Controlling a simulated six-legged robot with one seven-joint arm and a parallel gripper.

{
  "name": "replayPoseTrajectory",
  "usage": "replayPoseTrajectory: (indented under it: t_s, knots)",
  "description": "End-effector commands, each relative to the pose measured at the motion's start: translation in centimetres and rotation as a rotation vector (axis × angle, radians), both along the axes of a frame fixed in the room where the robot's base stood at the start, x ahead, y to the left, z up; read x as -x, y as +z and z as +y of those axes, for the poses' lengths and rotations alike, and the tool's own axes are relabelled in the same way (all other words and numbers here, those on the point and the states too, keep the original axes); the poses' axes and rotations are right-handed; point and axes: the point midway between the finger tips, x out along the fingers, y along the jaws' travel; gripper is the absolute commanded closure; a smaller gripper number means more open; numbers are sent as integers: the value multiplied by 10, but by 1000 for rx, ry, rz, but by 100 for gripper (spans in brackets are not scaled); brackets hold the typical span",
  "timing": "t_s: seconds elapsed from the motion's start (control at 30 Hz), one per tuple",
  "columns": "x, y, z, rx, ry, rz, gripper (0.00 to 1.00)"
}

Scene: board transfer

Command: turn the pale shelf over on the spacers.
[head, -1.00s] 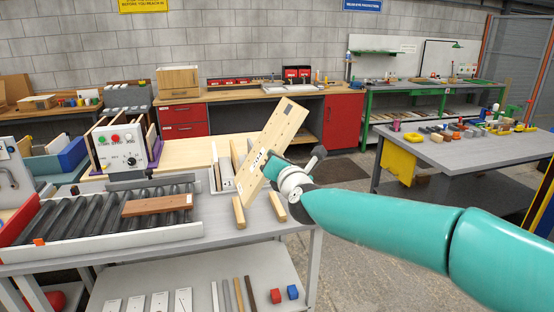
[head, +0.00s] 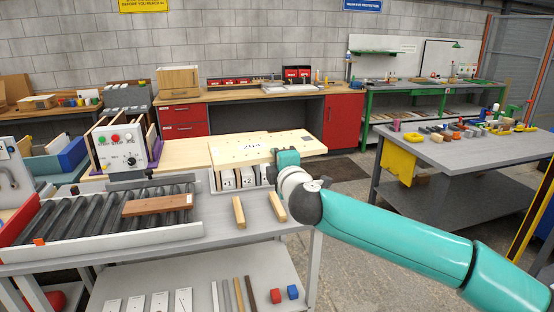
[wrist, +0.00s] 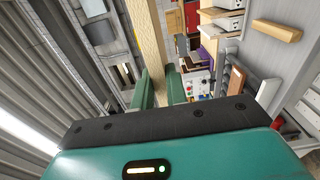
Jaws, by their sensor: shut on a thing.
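The pale shelf (head: 235,152) is a light wooden board with printed digits and several small holes on its upward face. It is roughly level in the air above the back part of the grey bench. My gripper (head: 284,158) is shut on its near edge, toward the right. In the wrist view the shelf (wrist: 147,35) shows edge-on between the fingers (wrist: 160,88). The two spacers are pale wooden bars, a left one (head: 238,212) and a right one (head: 277,206). They lie apart on the bench in front of the shelf, with nothing on them.
A rack with white boxes (head: 228,181) stands just below the shelf. A roller conveyor (head: 75,215) with a brown board (head: 157,205) on it is at the left, with a control box (head: 122,147) behind. A grey table (head: 455,150) stands at the right, across open floor.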

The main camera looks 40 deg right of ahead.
Motion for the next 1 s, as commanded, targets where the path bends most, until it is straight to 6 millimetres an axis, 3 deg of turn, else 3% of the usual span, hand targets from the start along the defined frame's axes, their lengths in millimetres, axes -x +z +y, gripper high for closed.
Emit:
replayPoseTrajectory:
  t_s: [0.67,1.0]
  knots:
    - [0,1,0,-10,-2,-7,100]
    - [0,2,0,110,-4,55,100]
